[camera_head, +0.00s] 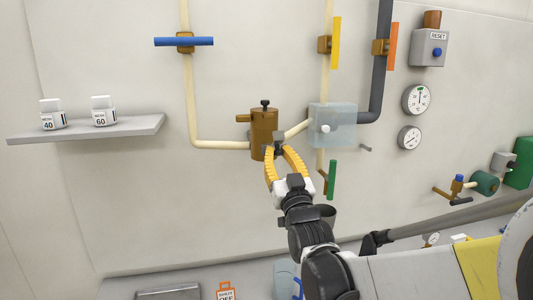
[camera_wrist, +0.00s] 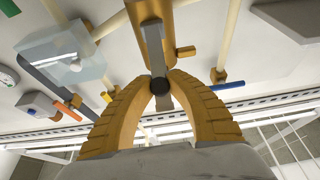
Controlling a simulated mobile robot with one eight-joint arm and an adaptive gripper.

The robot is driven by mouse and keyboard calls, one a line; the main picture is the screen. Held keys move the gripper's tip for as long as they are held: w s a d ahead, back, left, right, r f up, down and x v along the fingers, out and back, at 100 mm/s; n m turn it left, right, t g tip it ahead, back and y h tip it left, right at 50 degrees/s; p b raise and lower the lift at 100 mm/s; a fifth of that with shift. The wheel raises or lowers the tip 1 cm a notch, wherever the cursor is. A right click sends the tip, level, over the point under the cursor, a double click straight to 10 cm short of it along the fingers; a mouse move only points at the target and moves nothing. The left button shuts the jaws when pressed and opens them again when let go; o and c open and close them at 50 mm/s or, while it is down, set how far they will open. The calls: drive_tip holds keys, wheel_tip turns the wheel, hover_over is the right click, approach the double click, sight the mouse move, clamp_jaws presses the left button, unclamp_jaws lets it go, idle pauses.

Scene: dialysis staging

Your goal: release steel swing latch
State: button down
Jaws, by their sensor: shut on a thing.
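The steel swing latch (camera_wrist: 154,48) is a flat grey bar on the front of a brass-coloured cylindrical housing (camera_head: 263,128) on the wall. The housing also shows in the wrist view (camera_wrist: 141,12).
A clear box (camera_head: 335,126) with a white knob covers pipework just right of the housing. A green handle (camera_head: 332,180) hangs close to the right of my gripper. A grey shelf (camera_head: 90,130) with two small containers is at left. The wall below the housing is mostly clear.

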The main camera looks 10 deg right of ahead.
drive_tip(key=shift+s+f+b, duration=0.25)
drive_tip(key=shift+f+b, duration=0.05)
drive_tip(key=shift+f, duration=0.4)
drive_tip(key=c, duration=1.2)
unclamp_jaws()
drive_tip(key=shift+c, duration=0.2)
drive_tip(key=v, duration=1.2)
